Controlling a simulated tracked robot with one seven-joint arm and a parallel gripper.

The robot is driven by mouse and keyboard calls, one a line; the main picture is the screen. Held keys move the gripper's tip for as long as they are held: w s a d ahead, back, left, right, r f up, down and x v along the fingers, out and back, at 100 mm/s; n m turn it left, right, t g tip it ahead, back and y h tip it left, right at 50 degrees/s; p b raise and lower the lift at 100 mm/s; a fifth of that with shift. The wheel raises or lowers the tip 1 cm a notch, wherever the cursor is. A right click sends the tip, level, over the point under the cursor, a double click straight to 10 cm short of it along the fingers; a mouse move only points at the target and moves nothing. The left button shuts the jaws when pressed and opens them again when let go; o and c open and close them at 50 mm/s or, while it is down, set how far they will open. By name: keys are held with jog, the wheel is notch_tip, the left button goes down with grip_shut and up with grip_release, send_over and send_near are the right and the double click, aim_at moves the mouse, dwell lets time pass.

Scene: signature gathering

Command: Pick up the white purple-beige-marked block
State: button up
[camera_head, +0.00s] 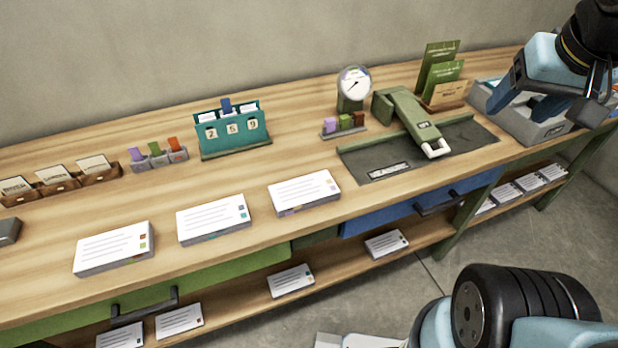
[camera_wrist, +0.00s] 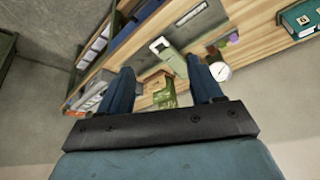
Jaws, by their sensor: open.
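Three white blocks with printed lines lie in a row on the wooden table's front half. The right one (camera_head: 305,190) shows small purple and beige-looking marks low on its front side. The middle one (camera_head: 213,218) has teal marks at its right end, and the left one (camera_head: 114,247) has brown and green marks. My gripper (camera_head: 527,102) is at the upper right, over the grey tray, far from these blocks. In the wrist view my gripper (camera_wrist: 161,80) has its two blue fingers apart with nothing held between them.
A green stapler-like press (camera_head: 405,118) on a dark mat (camera_head: 365,165) stands between the right block and my gripper. More white blocks (camera_head: 290,281) lie on the lower shelf.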

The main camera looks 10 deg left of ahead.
jog(key=o, duration=0.6)
jog(key=w+a+f+m+g+y, duration=0.1)
jog(key=w+a+f+g, duration=0.2)
jog(key=w+f, duration=0.1)
jog(key=shift+w+a+f+y, duration=0.15)
jog(key=shift+a+y, duration=0.15)
jog(key=shift+a, duration=0.1)
jog(key=w+a+f+m+g+y, duration=0.1)
jog(key=a+f, duration=0.1)
jog(key=w+a+f+m+g, duration=0.1)
jog(key=w+f, duration=0.1)
jog(key=f, duration=0.1)
jog(key=w+a+f+m+g+y, duration=0.1)
jog(key=w+a+f+g, duration=0.1)
jog(key=shift+w+a+f+y, duration=0.15)
jog(key=shift+a+f+y, duration=0.15)
jog(key=shift+a, duration=0.05)
jog(key=m+g+y, duration=0.5)
jog(key=m+y, duration=0.2)
send_near(318, 184)
jog(key=v, duration=0.3)
jog(key=shift+a+f+m, duration=0.15)
jog(key=shift+m, duration=0.15)
jog(key=x, duration=1.3)
jog(key=shift+s+a, duration=0.25)
jog(key=shift+a, duration=0.05)
